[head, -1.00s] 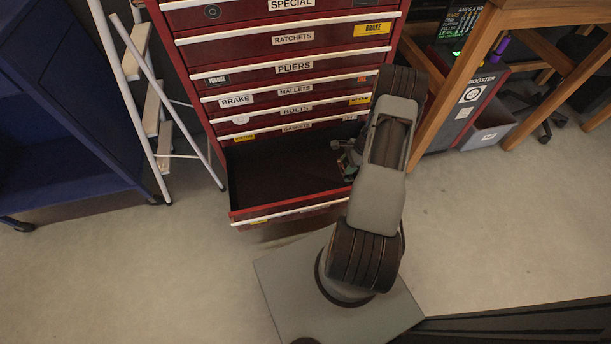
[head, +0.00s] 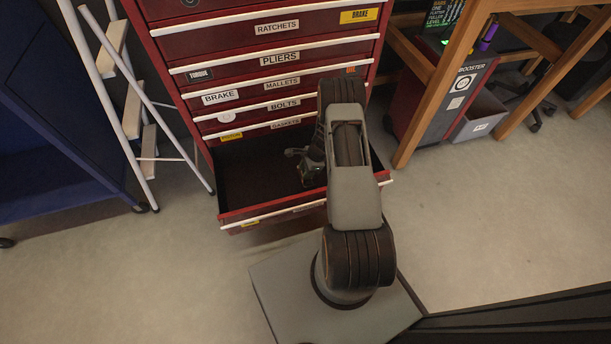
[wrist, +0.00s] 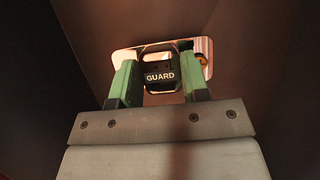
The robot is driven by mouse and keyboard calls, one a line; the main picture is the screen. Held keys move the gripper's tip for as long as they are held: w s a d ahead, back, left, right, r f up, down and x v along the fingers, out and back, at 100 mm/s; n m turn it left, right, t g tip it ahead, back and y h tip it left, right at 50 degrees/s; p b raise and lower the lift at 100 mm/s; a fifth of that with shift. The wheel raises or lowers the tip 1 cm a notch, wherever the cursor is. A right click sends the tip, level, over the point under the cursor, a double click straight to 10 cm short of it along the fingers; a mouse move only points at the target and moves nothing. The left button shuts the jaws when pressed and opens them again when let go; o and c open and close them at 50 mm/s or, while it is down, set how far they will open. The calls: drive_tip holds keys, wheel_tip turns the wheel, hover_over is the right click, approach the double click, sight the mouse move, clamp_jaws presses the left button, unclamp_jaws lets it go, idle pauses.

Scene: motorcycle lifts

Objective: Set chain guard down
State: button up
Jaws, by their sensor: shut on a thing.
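The chain guard (wrist: 160,77) is a small black piece with "GUARD" in white letters, seen in the wrist view. It sits between the green fingers of my gripper (wrist: 160,88), which is shut on it. In the head view my gripper (head: 309,172) is over the open bottom drawer (head: 245,180) of the red tool cabinet, toward its right side. The guard cannot be made out in the head view. Dark brown surfaces surround the gripper in the wrist view, with a bright patch behind the guard. I cannot tell whether the guard touches anything below.
The red cabinet (head: 262,62) has shut, labelled drawers above the open one. A white step ladder (head: 120,110) and a blue cart (head: 60,150) stand to the left. A wooden bench (head: 440,85) and a grey bin (head: 478,120) stand to the right. The left part of the drawer looks empty.

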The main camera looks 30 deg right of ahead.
drive_tip(key=shift+a+f+b, duration=0.1)
drive_tip(key=shift+f+b, duration=0.65)
drive_tip(key=shift+f, duration=0.9)
drive_tip(key=shift+f, duration=0.15)
drive_tip(key=o, duration=1.1)
